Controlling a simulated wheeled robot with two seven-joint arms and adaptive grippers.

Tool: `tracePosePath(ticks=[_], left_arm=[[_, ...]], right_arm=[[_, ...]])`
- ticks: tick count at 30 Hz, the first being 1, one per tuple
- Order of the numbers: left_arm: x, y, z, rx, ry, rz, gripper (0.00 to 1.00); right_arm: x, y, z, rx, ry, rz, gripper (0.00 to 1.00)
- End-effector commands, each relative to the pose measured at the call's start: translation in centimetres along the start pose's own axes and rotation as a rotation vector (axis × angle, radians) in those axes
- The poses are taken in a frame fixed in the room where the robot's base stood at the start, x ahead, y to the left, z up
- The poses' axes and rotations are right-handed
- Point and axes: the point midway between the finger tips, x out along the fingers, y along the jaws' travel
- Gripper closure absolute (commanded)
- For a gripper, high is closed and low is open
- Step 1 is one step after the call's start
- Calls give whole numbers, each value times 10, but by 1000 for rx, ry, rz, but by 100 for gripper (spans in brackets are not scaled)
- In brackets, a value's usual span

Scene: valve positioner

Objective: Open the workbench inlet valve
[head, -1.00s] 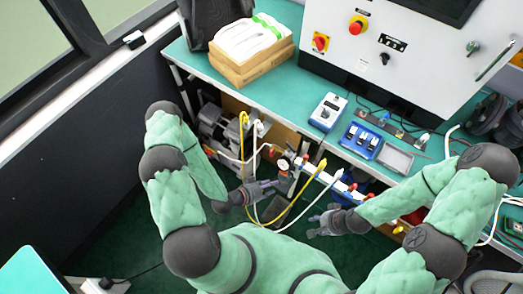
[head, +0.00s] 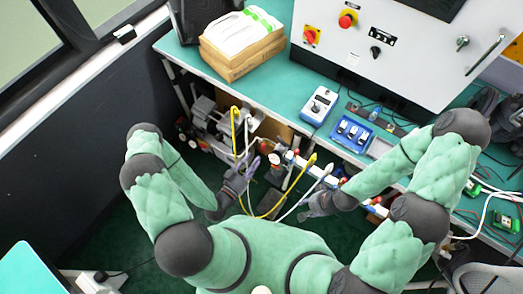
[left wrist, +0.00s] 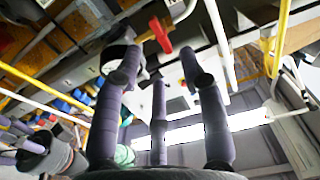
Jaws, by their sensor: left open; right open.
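A small red handle (left wrist: 160,36) on the pipework shows in the left wrist view, just beyond my left fingertips; I take it for the inlet valve's handle. A round dark-rimmed gauge (left wrist: 121,58) is beside it, partly behind a finger. In the head view the gauge (head: 274,158) sits on the pipes under the bench's front edge, and I cannot make out the valve handle there. My left gripper (head: 245,172) is open and empty, just left of the gauge, fingers pointing up and right. My right gripper (head: 314,201) is open and empty, right of the hoses.
A yellow hose (head: 272,212) and white hoses hang between and around my grippers. The green workbench (head: 287,90) carries a cardboard box (head: 240,58), a blue-and-white meter (head: 320,105) and a blue tray. A control panel (head: 345,58) stands behind. Pumps (head: 206,118) sit below the bench.

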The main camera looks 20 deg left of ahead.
Motion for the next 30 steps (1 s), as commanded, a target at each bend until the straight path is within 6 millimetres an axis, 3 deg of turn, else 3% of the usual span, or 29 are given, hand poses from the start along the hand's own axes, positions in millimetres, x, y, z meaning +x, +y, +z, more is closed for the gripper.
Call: tracePosePath(ticks=[15,28,30], left_arm=[[56,1,0,-1,0,2,59],[63,1,0,-2,-1,0,59],[63,1,0,-2,-1,0,76]], right_arm=[[8,3,0,0,0,0,59],[8,3,0,0,0,0,59],[8,3,0,0,0,0,59]])
